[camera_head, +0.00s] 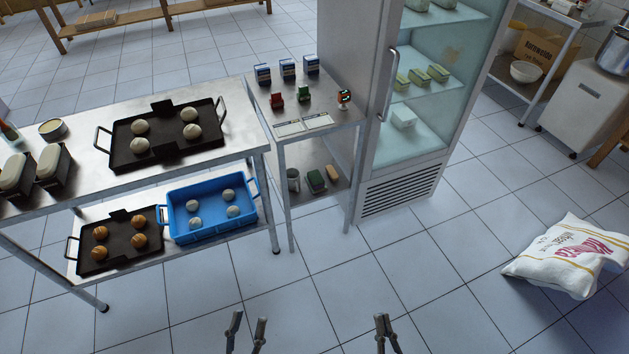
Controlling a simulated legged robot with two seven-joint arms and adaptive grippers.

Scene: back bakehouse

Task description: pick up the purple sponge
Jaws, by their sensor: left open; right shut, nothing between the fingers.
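I cannot make out a purple sponge anywhere in this view. The lower shelf of the small steel side table holds a grey mug (293,180), a dark green block-like item (316,182) and a small orange-brown block (333,173); none looks purple. My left gripper (249,318) is at the bottom edge, open and empty, over the floor in front of the tables. My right gripper (382,319) is at the bottom edge to its right, shut and empty. Both are well apart from the tables.
A long steel table (85,188) at left holds dark trays of dough and rolls, and a blue crate (204,238). The side table (330,142) carries small boxes. A glass-door fridge (402,198) stands beside it. A flour sack (560,247) lies at right. The floor in front is clear.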

